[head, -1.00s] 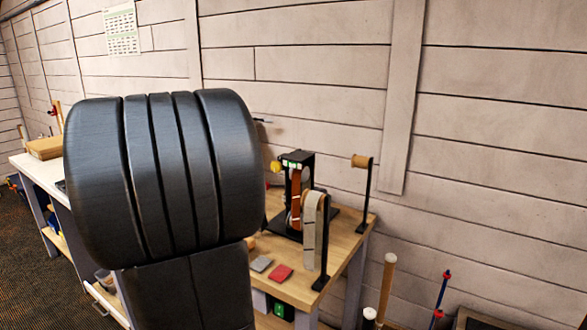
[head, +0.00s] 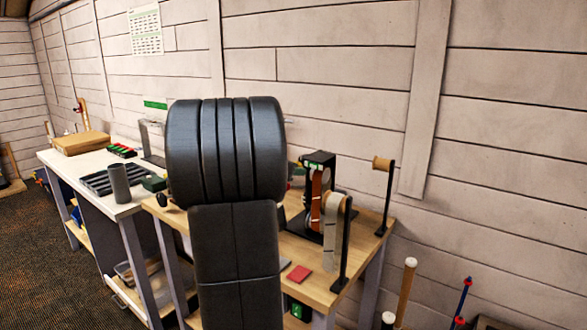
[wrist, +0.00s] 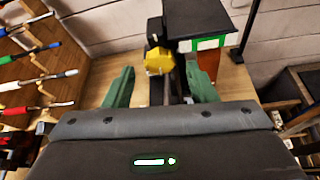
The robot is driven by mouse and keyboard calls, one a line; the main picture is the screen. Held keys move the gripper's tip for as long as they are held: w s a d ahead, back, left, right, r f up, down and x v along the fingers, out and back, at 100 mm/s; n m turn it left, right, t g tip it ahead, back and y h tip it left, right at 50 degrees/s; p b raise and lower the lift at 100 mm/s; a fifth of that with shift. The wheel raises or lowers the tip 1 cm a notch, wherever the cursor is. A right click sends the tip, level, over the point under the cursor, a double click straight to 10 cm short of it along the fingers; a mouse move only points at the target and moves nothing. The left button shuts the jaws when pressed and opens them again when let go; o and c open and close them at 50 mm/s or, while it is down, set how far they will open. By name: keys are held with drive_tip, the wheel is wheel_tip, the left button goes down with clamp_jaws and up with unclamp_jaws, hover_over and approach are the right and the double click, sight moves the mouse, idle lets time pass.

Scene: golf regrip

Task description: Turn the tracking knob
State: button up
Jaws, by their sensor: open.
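The yellow tracking knob (wrist: 158,60) sits on the side of a black belt machine (wrist: 198,18) in the wrist view. My gripper (wrist: 160,84) is open, with its green fingers on either side of and below the knob in the picture. The fingers look apart from the knob; the exact depth gap is unclear. In the head view the belt machine (head: 318,162), with an orange-brown belt, stands on a wooden bench (head: 310,285). My arm hides the knob and gripper there.
A grey belt strip hangs on a black post (head: 345,245) in front of the machine. Another post with a spool (head: 382,164) stands behind right. A red pad (head: 299,273) lies on the bench. A white bench (head: 65,162) with trays is left. Colored clubs (wrist: 45,78) show left in the wrist view.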

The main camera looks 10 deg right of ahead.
drive_tip(key=shift+x, duration=1.2)
drive_tip(key=c, duration=0.9)
drive_tip(key=shift+c, duration=0.2)
